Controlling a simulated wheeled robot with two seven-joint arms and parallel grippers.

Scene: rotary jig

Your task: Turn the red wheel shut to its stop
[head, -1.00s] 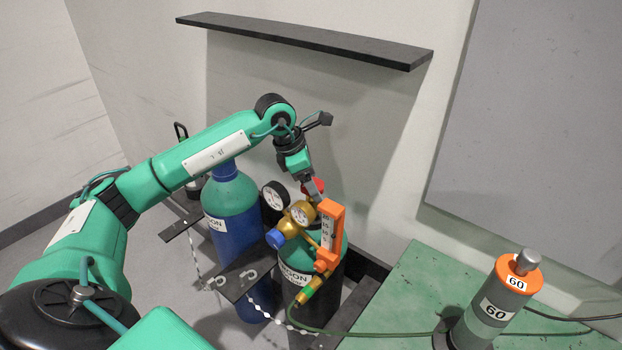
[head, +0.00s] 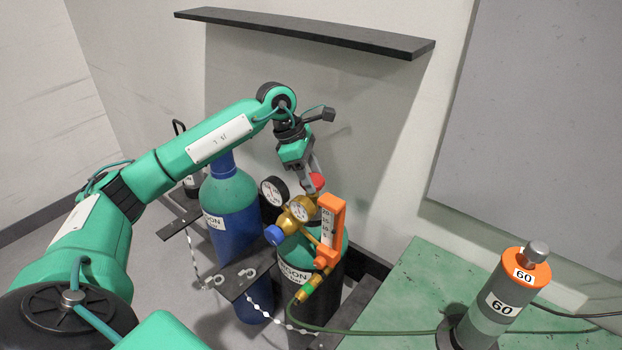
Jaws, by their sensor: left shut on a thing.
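The red wheel (head: 317,182) sits on top of the green and black gas cylinder (head: 298,253), behind the brass regulator (head: 297,213). My left gripper (head: 313,180) reaches down onto it from above and is shut on its rim, with the grey fingers partly covering it. The wheel is small in view, and how far it is turned cannot be told. My right gripper is not in view.
Two gauges, a blue knob (head: 274,235) and an orange flowmeter (head: 332,230) crowd the front of the wheel. A blue cylinder (head: 233,222) stands to the left. A grey and orange cylinder (head: 500,300) stands on the green table (head: 410,290). A black shelf (head: 305,33) hangs above.

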